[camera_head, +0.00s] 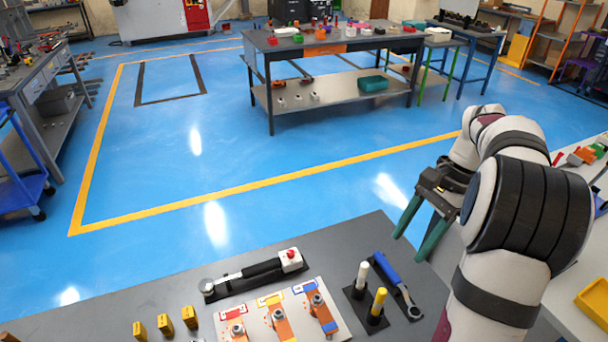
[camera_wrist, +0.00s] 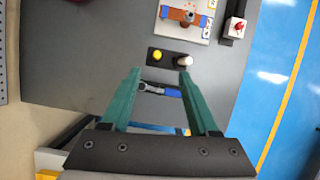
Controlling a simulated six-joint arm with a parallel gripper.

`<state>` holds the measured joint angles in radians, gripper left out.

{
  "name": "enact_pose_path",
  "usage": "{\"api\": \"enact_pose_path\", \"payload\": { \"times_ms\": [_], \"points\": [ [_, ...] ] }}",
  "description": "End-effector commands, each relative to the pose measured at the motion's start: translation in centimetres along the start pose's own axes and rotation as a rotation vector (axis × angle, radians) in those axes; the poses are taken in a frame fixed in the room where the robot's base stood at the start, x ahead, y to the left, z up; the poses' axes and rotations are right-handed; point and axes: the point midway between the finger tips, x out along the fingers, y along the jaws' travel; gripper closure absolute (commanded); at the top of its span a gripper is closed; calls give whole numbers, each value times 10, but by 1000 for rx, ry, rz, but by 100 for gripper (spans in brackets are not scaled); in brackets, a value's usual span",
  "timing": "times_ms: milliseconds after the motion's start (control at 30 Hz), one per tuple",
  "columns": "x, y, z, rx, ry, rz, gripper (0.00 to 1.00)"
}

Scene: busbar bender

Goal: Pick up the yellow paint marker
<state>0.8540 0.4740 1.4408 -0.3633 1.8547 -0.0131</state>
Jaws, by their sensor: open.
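The yellow paint marker (camera_head: 378,303) stands upright in a black holder (camera_head: 352,294) on the grey bench, in front of a white marker (camera_head: 362,274). In the wrist view the yellow marker (camera_wrist: 157,56) is seen from above, left of the white marker (camera_wrist: 185,61), just beyond my fingertips. My gripper (camera_head: 410,249) has green fingers and is open and empty. It hangs above and behind the bench's right part, apart from the marker. The wrist view shows the open fingers (camera_wrist: 160,73) spread wide, with nothing between their tips.
A blue-handled wrench (camera_head: 393,279) lies right of the holder. A light plate (camera_head: 340,322) with coloured, labelled stations lies to its left. Several yellow blocks (camera_head: 165,324) stand at the front left.

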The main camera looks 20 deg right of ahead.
Motion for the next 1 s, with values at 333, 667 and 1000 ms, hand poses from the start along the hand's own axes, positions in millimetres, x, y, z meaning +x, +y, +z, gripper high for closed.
{"api": "enact_pose_path", "payload": {
  "times_ms": [333, 667, 1000],
  "points": [
    [10, 1, 14, -46, 103, 37, 42],
    [64, 2, 24, -162, 370, 48, 42],
    [131, 2, -3, -160, 372, 45, 42]
  ]
}}
